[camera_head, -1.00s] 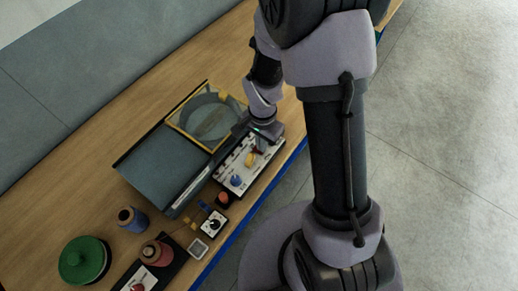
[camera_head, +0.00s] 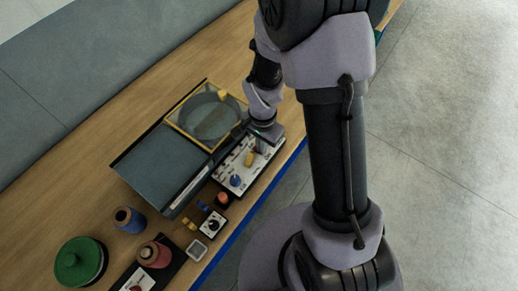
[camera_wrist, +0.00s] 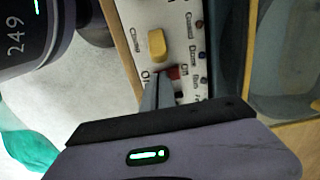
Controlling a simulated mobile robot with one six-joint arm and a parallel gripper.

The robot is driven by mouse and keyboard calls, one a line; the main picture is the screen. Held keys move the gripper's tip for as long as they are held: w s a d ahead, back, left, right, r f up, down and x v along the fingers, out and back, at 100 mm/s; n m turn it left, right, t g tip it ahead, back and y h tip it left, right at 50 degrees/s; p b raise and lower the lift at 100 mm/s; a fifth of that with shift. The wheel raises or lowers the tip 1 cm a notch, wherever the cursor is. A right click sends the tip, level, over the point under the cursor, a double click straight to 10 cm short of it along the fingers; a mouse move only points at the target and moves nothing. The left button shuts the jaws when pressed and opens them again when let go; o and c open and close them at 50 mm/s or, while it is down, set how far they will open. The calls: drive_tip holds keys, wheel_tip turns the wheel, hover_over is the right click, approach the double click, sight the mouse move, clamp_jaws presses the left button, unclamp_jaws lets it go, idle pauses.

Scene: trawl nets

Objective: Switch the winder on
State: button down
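The winder's white control panel (camera_head: 228,178) lies along the front edge of the bench. In the head view my wrist hides the far end of the panel.
A yellow-framed tray (camera_head: 207,116) and a grey flat cover (camera_head: 158,166) lie behind the panel. A green spool (camera_head: 80,262), a blue spool (camera_head: 131,219), a red spool (camera_head: 154,254) and a small knob box (camera_head: 212,224) stand to the left. Bare bench lies behind.

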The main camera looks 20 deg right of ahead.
wheel_tip(320, 180, up, 7)
drive_tip(key=p, duration=0.5)
idle(0.3)
